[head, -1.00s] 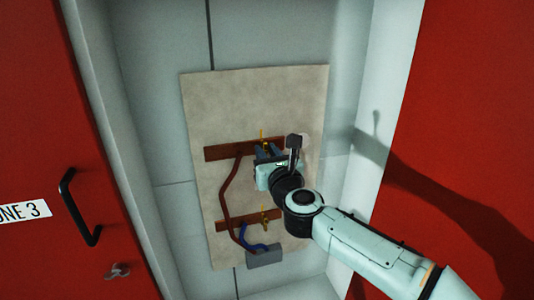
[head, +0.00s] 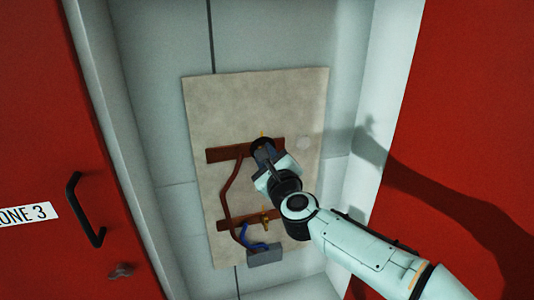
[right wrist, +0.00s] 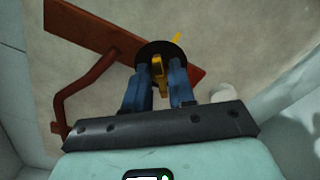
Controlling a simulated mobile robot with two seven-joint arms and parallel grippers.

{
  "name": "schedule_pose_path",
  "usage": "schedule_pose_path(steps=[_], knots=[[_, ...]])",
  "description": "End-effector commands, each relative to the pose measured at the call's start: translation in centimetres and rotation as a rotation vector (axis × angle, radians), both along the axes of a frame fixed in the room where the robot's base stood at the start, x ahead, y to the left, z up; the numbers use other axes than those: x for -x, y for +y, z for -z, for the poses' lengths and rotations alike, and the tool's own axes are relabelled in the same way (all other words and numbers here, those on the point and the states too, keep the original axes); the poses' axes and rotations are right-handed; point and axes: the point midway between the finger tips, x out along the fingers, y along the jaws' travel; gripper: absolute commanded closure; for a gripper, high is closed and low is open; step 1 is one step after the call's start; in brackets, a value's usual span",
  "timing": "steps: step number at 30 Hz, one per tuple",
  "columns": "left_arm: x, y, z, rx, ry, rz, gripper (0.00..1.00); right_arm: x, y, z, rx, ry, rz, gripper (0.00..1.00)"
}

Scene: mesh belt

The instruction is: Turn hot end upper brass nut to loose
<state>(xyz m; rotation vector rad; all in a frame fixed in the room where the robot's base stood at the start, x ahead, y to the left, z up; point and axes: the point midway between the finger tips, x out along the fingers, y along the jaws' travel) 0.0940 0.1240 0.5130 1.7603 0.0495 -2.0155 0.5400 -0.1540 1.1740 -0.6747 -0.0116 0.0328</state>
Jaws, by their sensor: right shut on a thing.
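The upper brass nut (right wrist: 158,75) shows in the right wrist view between the two blue fingers of my right gripper (right wrist: 160,80). A black round disc (right wrist: 172,51) sits just behind it. In the head view my right gripper (head: 263,152) is at the upper brown bar (head: 227,155) and covers most of the nut; only a small brass tip (head: 262,134) shows above it. My right gripper is shut on the nut. A lower brass fitting (head: 265,221) sits on the lower brown bar (head: 233,225). My left gripper is not in view.
A beige panel (head: 235,105) carries the bars, a brown pipe (head: 228,187), a blue hose (head: 250,240) and a grey box (head: 265,257). A red door with a black handle (head: 82,210) stands left, a red panel (head: 480,110) right. Pale recess walls flank the panel.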

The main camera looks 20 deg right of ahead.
Motion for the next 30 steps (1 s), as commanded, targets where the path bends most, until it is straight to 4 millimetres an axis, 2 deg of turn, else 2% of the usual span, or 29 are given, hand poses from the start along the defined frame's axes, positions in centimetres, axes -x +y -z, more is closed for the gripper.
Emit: schedule_pose_path(steps=[30], knots=[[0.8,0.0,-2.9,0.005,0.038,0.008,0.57,0.0,0.2,0.3,0.964,-0.033,-0.001,1.0]])
